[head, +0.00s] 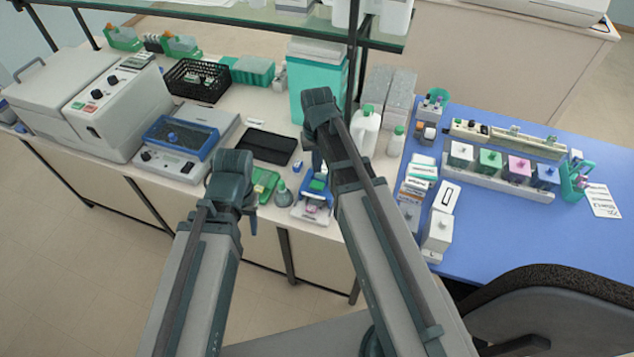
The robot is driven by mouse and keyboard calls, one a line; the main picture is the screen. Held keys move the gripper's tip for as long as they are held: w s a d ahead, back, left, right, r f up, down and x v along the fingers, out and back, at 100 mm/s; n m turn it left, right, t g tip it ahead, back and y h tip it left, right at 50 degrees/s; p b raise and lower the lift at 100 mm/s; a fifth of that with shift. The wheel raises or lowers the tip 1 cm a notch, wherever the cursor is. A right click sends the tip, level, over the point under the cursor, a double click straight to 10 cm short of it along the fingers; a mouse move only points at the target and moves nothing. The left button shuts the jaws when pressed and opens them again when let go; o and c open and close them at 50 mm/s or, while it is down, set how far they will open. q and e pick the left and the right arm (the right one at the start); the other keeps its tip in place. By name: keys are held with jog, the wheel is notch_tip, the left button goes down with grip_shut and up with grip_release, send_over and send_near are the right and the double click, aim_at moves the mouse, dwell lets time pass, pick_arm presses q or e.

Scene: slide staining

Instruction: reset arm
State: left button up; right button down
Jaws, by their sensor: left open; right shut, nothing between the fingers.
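My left gripper (251,215) hangs at the end of the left arm, in front of the bench edge and left of a green tray. It is open and empty, and its fingers are partly hidden by its own wrist. My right gripper (312,158) is at the end of the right arm, pointing down over the bench near a small blue and white device (314,206). It is shut with nothing in it, and the wrist and forearm hide part of it. Both arms reach forward from the bottom of the head view.
The light bench (228,205) holds a blue-topped instrument (180,135), a black tray (267,146), a green tray (264,185) and a small bottle (283,194). White jugs (365,130) stand behind my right arm. A blue table (560,235) with staining jars (490,160) lies right. A chair (560,300) stands front right.

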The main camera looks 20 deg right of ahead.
jog(key=s+a+f+n+b, duration=0.2)
jog(key=s+a+f+b, duration=0.1)
jog(key=s+a, duration=0.2)
jog(key=s+a+f+n+h+b, duration=0.1)
jog(key=s+a+f+n+b, duration=0.1)
jog(key=s, duration=0.7)
jog(key=a+f+b, duration=0.1)
jog(key=a+b, duration=0.1)
jog(key=a, duration=0.1)
jog(key=shift+s+a+f+n, duration=0.15)
jog(key=shift+a+f+n, duration=0.15)
jog(key=shift+f, duration=0.1)
